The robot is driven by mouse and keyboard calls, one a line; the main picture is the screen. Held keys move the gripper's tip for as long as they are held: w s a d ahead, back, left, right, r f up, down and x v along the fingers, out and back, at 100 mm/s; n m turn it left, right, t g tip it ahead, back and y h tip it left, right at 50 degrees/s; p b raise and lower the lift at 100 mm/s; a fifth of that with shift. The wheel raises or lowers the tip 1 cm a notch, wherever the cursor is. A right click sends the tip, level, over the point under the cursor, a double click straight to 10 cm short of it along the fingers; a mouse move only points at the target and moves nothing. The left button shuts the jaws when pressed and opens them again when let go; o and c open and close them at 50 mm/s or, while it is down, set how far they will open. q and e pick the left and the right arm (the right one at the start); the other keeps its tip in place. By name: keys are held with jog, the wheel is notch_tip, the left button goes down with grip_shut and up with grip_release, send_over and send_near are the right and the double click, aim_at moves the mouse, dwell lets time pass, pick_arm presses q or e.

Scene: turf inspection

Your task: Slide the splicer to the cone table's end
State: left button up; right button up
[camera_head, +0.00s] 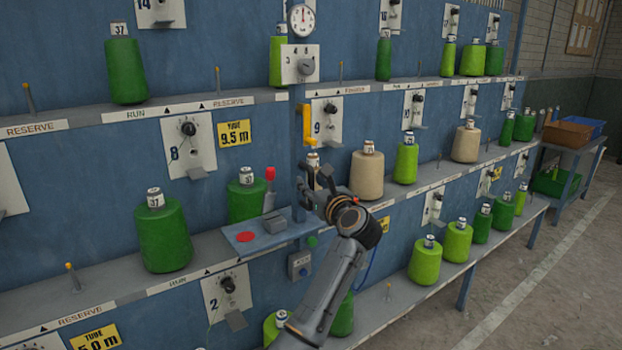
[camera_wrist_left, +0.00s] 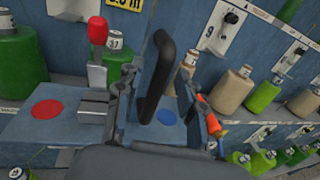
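The splicer is a blue plate (camera_head: 242,226) on the front of the blue frame, with a grey block (camera_head: 273,222) and a red-topped lever (camera_head: 270,175). My right gripper is out of view.
A table (camera_head: 592,150) at the far right bears a brown crate (camera_head: 567,133) and a blue crate (camera_head: 590,125). Green and beige cones line the shelves, including a green cone (camera_head: 163,240) left of the plate. Pegs stick up from the shelves. The floor (camera_head: 540,290) at right is clear.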

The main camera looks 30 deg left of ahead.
pick_arm(q)
jog(key=shift+w+a, duration=0.3)
jog(key=shift+a, duration=0.2)
grip_shut()
jog(key=shift+a+f, duration=0.1)
